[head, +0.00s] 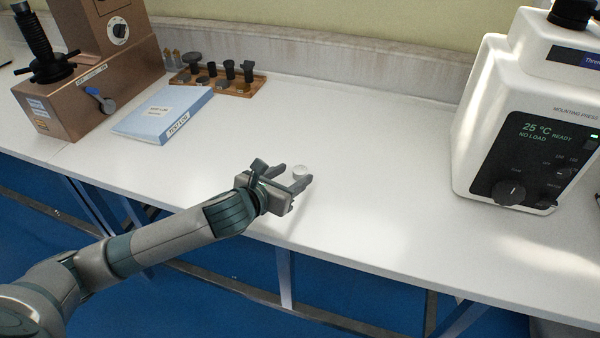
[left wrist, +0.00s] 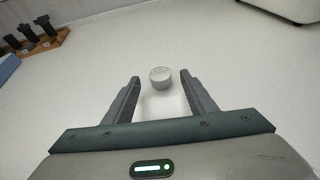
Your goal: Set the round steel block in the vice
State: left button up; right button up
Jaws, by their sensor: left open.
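The round steel block (head: 299,171) is a small, pale disc standing on the white bench near its front edge. In the left wrist view the block (left wrist: 161,77) lies just past the fingertips, roughly centred between them. My left gripper (head: 293,177) is open, low over the bench, with its fingers pointing at the block; it also shows in the left wrist view (left wrist: 158,80). Nothing is held in it. I see no vice that I can make out for sure. My right gripper is not in view.
A copper-coloured tester (head: 75,85) stands at the back left. Beside it are a blue test log binder (head: 160,112) and a wooden rack (head: 238,88) with dark fittings. A white mounting press (head: 520,130) stands at the right. The bench (head: 390,170) between is clear.

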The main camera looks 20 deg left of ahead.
aim_at(300, 173)
pick_arm(q)
jog(key=shift+x, duration=1.3)
jog(key=shift+c, duration=0.5)
grip_shut()
jog(key=shift+r, duration=0.1)
